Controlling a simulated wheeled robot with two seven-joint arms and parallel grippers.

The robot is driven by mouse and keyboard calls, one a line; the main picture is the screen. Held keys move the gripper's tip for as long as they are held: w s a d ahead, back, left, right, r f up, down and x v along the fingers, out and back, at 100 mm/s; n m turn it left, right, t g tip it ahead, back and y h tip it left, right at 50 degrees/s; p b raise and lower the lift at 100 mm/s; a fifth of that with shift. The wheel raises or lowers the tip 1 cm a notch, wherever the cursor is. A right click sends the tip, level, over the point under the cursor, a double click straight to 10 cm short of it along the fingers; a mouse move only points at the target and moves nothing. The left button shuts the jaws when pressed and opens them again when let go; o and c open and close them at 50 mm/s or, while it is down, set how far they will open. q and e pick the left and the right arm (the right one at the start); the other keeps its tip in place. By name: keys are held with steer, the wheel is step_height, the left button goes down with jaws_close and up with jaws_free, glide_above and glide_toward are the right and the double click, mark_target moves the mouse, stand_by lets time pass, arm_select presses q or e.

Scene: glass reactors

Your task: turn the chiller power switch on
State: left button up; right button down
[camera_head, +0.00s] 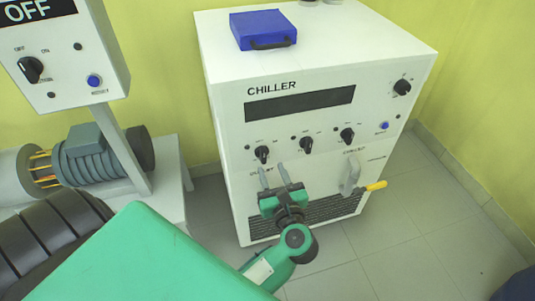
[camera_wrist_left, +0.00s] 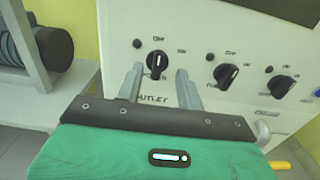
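The white chiller (camera_head: 225,130) stands against the wall, with a dark display and a row of black rotary switches below it. The leftmost switch (camera_head: 262,154) also shows in the left wrist view (camera_wrist_left: 157,59); its small labels are too blurred to read surely. My left gripper (camera_head: 272,173) is open in front of the chiller, just below this switch. In the left wrist view its two fingers (camera_wrist_left: 158,78) appear on either side of the switch, with a gap to each; contact cannot be told. Another black switch (camera_head: 402,87) is at the panel's upper right. My right gripper is out of view.
Two more switches (camera_head: 306,144) (camera_head: 347,135) are right of the leftmost one. A grey outlet fitting with a yellow handle (camera_head: 375,186) sticks out at lower right. A blue case (camera_head: 263,28) lies on top. A control box (camera_head: 62,55) reading OFF stands left.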

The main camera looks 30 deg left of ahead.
mark_target(264, 153)
arm_select(q)
steer(key=x, duration=0.7)
steer(key=shift+w, duration=0.1)
steer(key=shift+f, duration=0.1)
jaws_close()
